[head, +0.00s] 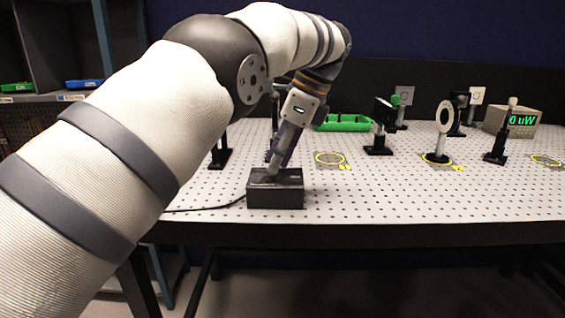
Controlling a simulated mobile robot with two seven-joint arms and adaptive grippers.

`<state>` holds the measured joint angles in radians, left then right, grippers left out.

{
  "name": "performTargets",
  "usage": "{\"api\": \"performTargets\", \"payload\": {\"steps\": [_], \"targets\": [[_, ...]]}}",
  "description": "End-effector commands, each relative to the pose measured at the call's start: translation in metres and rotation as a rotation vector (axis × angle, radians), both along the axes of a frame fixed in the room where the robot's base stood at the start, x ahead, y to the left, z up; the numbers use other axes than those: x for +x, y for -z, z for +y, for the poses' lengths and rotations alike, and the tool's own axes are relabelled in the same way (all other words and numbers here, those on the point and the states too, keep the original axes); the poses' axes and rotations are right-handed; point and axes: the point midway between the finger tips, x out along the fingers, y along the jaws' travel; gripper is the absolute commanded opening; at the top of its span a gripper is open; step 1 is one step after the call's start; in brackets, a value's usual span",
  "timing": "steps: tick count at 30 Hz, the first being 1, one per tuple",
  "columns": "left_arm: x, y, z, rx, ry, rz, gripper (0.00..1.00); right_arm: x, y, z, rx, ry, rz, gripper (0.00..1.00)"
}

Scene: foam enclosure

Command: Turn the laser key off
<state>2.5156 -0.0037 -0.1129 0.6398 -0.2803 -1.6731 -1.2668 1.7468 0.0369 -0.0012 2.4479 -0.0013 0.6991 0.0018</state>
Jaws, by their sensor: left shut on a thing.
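A small black box (275,196), which looks like the laser's key box, sits near the front edge of the perforated optical table (390,205). A cable runs from its left side. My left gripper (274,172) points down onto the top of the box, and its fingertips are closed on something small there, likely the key. The key itself is hidden by the fingers, so I cannot tell which way it is turned. My right gripper is not in view.
Posts and optic mounts (378,143) stand along the table. A round white ring mount (445,118) and a power meter (513,121) reading "0 uW" in green are at the right. A green tray (344,123) lies behind. The front right of the table is clear.

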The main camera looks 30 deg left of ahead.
Motion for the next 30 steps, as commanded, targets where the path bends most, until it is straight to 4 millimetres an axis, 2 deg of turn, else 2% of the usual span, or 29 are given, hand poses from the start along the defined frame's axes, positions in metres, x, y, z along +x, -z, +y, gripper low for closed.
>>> {"api": "performTargets", "payload": {"steps": [1, 12, 30], "targets": [[0.001, 0.007, 0.001, 0.001, -0.027, 0.007, 0.00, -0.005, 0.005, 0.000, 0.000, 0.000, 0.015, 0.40], [0.001, 0.003, 0.000, -0.001, -0.152, 0.004, 0.00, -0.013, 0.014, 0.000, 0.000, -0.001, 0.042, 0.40], [0.000, 0.001, 0.001, -0.002, -0.182, 0.003, 0.00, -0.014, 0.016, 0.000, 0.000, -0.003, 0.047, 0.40]]}}
